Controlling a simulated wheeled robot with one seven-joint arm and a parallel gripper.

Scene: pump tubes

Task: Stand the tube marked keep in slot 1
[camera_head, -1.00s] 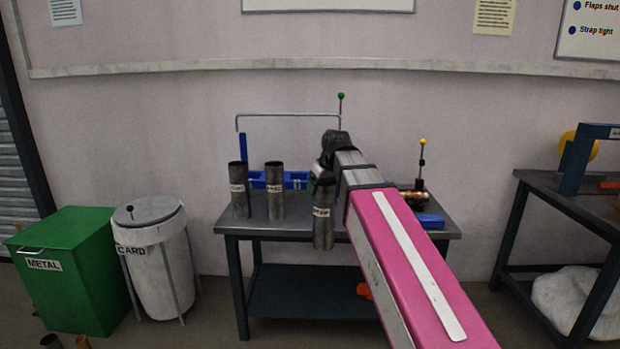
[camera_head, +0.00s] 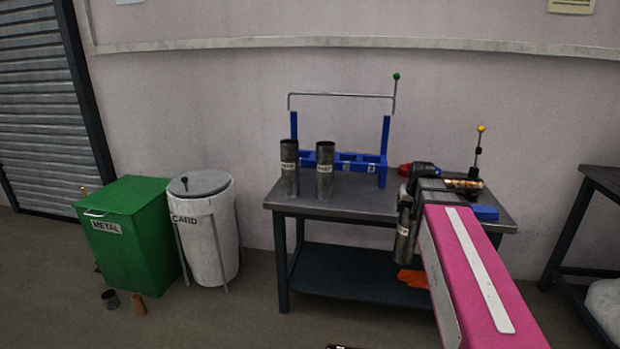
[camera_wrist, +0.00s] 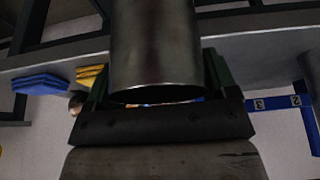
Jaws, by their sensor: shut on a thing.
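My gripper (camera_head: 406,196) is shut on a dark metal tube (camera_head: 404,240), which hangs upright in front of the bench, right of the middle. Its pale label is too small to read. In the wrist view the tube (camera_wrist: 155,45) fills the space between the fingers. The blue rack (camera_head: 385,135), with a raised wire bar, stands at the back of the bench, left of my gripper. In the wrist view the rack (camera_wrist: 278,103) shows numbers 2 and 3; I cannot make out slot 1. Two more labelled dark tubes, a left one (camera_head: 289,180) and a right one (camera_head: 325,182), stand in front of the rack.
The bench (camera_head: 345,200) has bare top between the standing tubes and my gripper. A yellow-knobbed lever (camera_head: 478,150), a copper-coloured piece (camera_head: 464,184) and a blue block (camera_head: 485,213) are at its right. A green metal bin (camera_head: 135,245) and a white card bin (camera_head: 213,245) stand left.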

